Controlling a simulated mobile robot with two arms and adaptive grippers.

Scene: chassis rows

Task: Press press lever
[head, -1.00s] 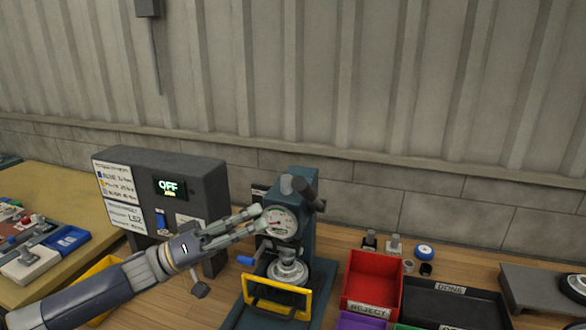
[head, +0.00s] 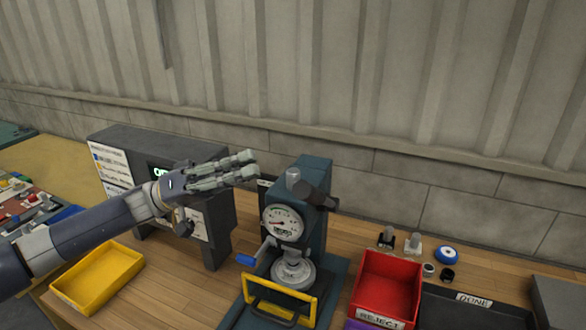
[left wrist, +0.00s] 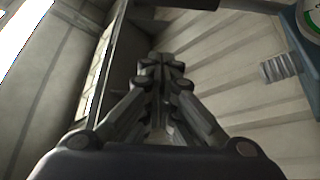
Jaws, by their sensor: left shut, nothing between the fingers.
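The press (head: 313,235) is a teal upright machine with a round white gauge (head: 281,222) and a grey round ram or seat below it. A dark lever arm (head: 318,196) sticks out at its upper right, beside a grey knob (head: 293,176). A blue handle (head: 246,259) shows low on its left side. My left gripper (head: 252,166) is shut and empty, left of the press top and about level with it, apart from the lever in the picture. The left wrist view shows the shut fingers (left wrist: 165,75) and a grey ridged cylinder (left wrist: 279,68) at right. My right gripper is out of view.
A dark control box (head: 220,215) stands behind my left arm. A yellow tray (head: 98,278) lies at left, and a yellow guard frame (head: 280,286) fronts the press. A red reject bin (head: 388,285) and a black done tray (head: 470,300) stand at right.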

